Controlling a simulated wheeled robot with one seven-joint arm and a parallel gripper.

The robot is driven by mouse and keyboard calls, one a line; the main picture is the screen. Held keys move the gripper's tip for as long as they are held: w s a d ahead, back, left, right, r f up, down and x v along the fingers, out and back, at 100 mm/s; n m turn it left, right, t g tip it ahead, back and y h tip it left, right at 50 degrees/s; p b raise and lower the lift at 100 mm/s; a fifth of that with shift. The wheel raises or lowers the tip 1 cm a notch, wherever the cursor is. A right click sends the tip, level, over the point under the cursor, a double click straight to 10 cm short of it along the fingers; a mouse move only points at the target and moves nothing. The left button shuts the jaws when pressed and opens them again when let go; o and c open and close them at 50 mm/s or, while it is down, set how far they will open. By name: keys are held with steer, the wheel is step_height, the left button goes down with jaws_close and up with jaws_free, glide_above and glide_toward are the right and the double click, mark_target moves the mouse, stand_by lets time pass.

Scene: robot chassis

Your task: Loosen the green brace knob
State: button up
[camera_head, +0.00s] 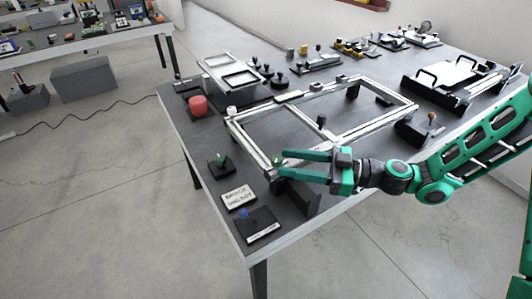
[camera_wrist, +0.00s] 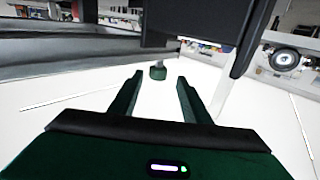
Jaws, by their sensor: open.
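The green knob (camera_head: 277,161) is at the near corner of the light metal frame (camera_head: 255,158) on the dark table. In the wrist view the dark green knob (camera_wrist: 158,71) sits just ahead of my fingertips, roughly centred between them, below a dark block as pictured. My gripper (camera_head: 281,164) comes in level from the right, with its two green fingers apart and nothing between them along their length. It also shows in the wrist view (camera_wrist: 159,78). I cannot tell whether either fingertip touches the knob.
A small green-topped piece (camera_head: 220,158) stands on a dark pad at the table's left, near a white label plate (camera_head: 239,197) and a blue piece (camera_head: 244,213). Several fixtures fill the table's back. Open floor lies in front.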

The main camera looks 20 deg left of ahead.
mark_target(263, 165)
steer(key=a, duration=0.8)
steer(key=shift+s, duration=0.15)
steer(key=c, duration=1)
